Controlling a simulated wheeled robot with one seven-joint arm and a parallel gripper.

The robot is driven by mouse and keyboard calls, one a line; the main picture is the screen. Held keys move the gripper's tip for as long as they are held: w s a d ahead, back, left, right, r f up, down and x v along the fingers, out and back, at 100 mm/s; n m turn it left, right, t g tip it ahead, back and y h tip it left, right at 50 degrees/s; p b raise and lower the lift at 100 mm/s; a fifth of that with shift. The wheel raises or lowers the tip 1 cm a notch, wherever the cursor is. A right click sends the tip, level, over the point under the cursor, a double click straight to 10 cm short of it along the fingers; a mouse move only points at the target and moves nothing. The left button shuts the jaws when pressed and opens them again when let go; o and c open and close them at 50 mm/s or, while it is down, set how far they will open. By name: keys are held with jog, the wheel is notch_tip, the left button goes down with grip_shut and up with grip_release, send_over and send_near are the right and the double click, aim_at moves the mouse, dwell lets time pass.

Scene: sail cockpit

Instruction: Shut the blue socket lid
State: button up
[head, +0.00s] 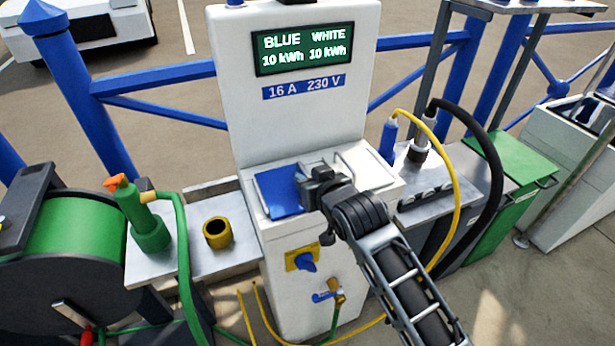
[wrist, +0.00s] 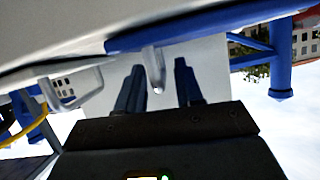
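The blue socket lid (head: 277,192) is on the top of the white power pedestal (head: 300,110), left of the white lid area. In the head view it looks nearly flat; whether it is fully down I cannot tell. My gripper (head: 305,183) is at the lid's right edge, and its fingers are partly hidden by the wrist. In the wrist view my gripper (wrist: 160,82) has its two dark fingers apart. A small grey handle (wrist: 154,66) hangs between them, below a blue edge (wrist: 190,32) that looks like the lid. No contact with the fingers is clear.
A grey handle-like piece (wrist: 70,88) shows at left in the wrist view. A blue switch (head: 304,262) and tap (head: 328,296) are on the pedestal front. A yellow cable (head: 455,180) and black cable (head: 490,170) arch at the right. A green hose reel (head: 75,235) stands left.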

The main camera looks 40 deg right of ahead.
jog(key=v, duration=0.7)
dwell(0.4)
jog(key=s+a+f+n+y, duration=0.15)
jog(key=s+a+f, duration=0.25)
jog(key=s, duration=0.5)
jog(key=s+a+r+n, duration=0.1)
jog(key=s+a+r, duration=0.1)
jog(key=s, duration=0.6)
jog(key=s+a+r+t+y, duration=0.1)
jog(key=s+a+r, duration=0.1)
jog(key=s, duration=0.6)
jog(key=s+a+r+n+y, duration=0.1)
jog(key=s+a+r, duration=0.2)
jog(key=s, duration=0.6)
jog(key=shift+r+n+t, duration=0.25)
jog(key=shift+n+t, duration=0.1)
jog(key=shift+t, duration=0.05)
jog(key=shift+s+a, duration=0.1)
jog(key=shift+a, duration=0.05)
